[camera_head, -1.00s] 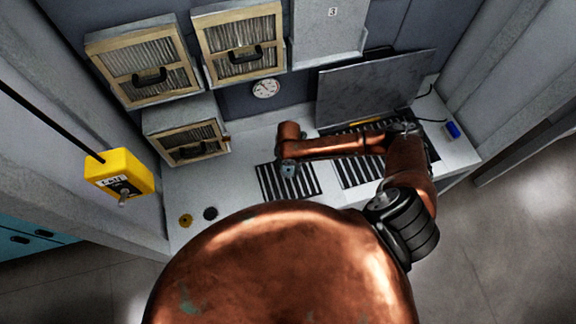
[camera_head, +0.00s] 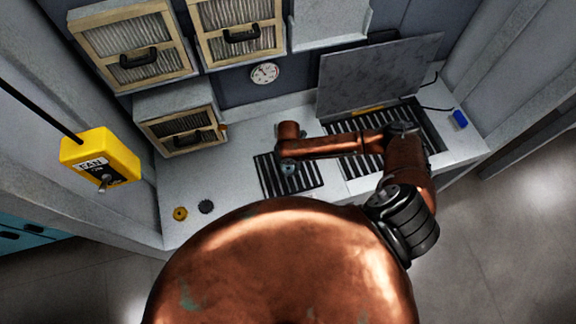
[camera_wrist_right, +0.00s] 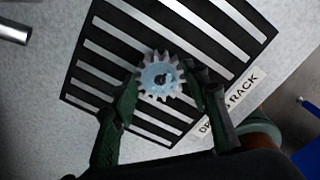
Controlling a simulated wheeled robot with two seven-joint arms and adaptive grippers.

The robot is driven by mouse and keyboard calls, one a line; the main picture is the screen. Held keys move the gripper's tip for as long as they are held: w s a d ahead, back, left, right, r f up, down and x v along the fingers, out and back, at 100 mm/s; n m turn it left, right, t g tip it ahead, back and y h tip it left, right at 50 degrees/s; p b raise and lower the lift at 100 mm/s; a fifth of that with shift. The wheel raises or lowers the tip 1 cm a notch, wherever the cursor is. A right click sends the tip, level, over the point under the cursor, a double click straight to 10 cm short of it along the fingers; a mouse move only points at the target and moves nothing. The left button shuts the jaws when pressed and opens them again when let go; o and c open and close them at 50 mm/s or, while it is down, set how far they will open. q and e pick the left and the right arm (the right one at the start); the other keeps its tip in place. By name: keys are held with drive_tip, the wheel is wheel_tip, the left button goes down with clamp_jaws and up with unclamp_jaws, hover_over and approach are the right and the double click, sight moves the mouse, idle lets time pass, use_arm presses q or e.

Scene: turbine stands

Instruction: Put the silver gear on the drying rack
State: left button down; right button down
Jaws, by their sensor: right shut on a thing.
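The silver gear (camera_wrist_right: 161,82), a toothed wheel with a dark centre hole, is between the fingers of my right gripper (camera_wrist_right: 163,92), which is shut on it. In the wrist view the gear overlaps the black-and-white slatted drying rack (camera_wrist_right: 88,72), whose label is partly covered by a finger. I cannot tell whether the gear touches the slats. In the head view the drying rack (camera_head: 309,172) is the smaller slatted panel on the bench, under the end of my right arm; the gear is not clear there. My left gripper is not in view.
A larger slatted area (camera_head: 437,137) and an upright grey panel (camera_head: 375,75) stand to the right. A yellow fan switch box (camera_head: 100,158) hangs at far left.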

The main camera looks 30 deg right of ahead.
sight(288, 168)
drive_tip(key=shift+f, duration=0.3)
idle(0.4)
drive_tip(key=c, duration=0.9)
unclamp_jaws()
wheel_tip(288, 168, up, 7)
drive_tip(key=p, duration=0.7)
drive_tip(key=shift+r, duration=0.1)
